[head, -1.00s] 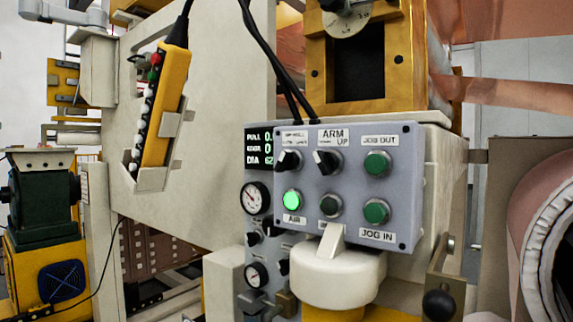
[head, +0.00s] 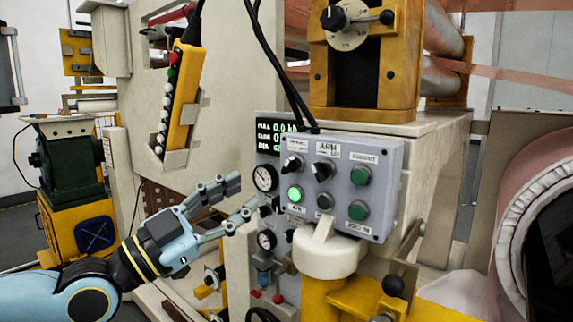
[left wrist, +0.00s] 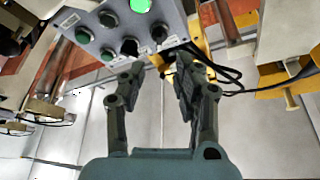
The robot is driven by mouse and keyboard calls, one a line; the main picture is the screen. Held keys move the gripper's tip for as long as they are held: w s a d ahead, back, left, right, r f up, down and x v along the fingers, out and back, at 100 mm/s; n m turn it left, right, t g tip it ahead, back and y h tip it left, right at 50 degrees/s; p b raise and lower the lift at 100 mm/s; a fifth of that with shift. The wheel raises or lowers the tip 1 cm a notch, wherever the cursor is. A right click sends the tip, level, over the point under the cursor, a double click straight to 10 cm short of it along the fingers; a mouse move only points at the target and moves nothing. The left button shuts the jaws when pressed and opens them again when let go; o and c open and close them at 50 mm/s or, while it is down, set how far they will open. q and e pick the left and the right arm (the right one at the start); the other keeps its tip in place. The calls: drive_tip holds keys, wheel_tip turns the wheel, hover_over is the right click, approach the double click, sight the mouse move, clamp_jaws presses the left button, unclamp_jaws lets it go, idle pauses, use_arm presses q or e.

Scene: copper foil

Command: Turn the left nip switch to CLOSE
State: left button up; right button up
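The grey control panel (head: 347,195) has two black rotary switches in its top row. The left one (head: 292,165) sits under a small label I cannot read surely; the other (head: 322,171) is under the ARM label. I take the left one as the nip switch; its exact setting is too small to tell. It also shows in the left wrist view (left wrist: 158,34), where the panel appears upside down. My left gripper (head: 243,196) is open and empty, left of and below the switch, apart from it. Its two fingers also show in the left wrist view (left wrist: 158,76). My right gripper is not in view.
A lit green AIR button (head: 295,194) lies just below the switch. Gauges (head: 265,178) stand on the panel behind my fingertips. Black cables (head: 276,70) hang down above the control panel. A yellow pendant (head: 180,95) sits in a holder at the upper left.

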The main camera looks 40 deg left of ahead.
sight(285, 168)
use_arm(q)
drive_tip(key=b+x, duration=0.3)
drive_tip(key=x, duration=0.5)
drive_tip(key=shift+w+d, duration=0.1)
drive_tip(key=shift+w, duration=0.25)
drive_tip(key=shift+w+d+r, duration=0.15)
drive_tip(key=shift+w+r, duration=0.1)
drive_tip(key=shift+w, duration=0.05)
drive_tip(key=shift+c, duration=0.3)
clamp_jaws()
